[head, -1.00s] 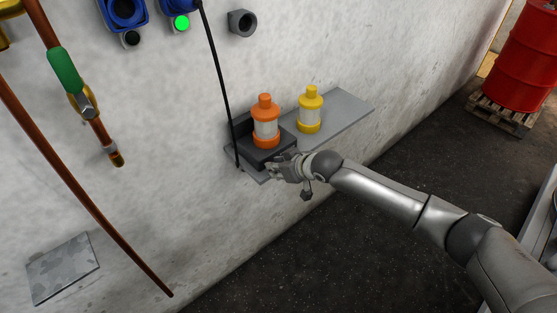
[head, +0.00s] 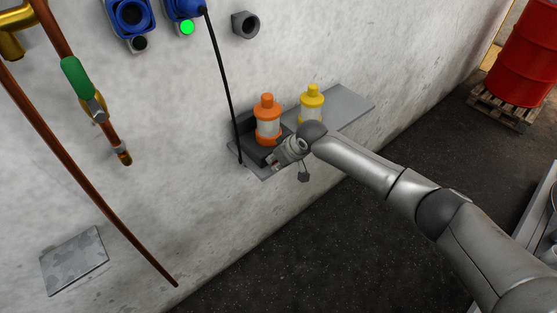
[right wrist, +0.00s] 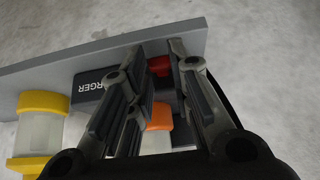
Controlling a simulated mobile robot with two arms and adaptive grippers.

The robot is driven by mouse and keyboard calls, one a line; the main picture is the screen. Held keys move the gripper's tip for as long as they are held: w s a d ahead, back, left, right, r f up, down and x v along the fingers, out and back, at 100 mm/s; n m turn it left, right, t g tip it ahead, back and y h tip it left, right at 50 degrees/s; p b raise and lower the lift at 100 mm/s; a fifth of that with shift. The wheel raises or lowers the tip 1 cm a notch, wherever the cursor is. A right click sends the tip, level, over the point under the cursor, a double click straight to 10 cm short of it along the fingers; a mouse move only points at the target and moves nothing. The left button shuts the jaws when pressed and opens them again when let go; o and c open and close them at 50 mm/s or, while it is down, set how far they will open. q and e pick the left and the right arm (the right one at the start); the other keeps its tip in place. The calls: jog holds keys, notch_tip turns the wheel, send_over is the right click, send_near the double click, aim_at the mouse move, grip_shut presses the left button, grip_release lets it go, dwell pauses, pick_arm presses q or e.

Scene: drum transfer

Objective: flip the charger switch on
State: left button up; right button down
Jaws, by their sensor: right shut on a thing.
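My right gripper (head: 276,160) is at the charger's front edge, below the orange lantern. The right wrist view shows the gripper (right wrist: 159,52) shut on the switch. The fingers partly cover the charger and the lantern; the switch's position cannot be told. My left gripper is not in view.
A yellow lantern (head: 311,101) stands on the shelf (head: 348,108), close to my right wrist. A black cable (head: 224,80) hangs down to the charger's left. A green light (head: 187,27) glows on the wall. A red drum (head: 525,55) stands on a pallet behind.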

jog(key=c, duration=1.3)
grip_release()
jog(key=shift+v, duration=5.95)
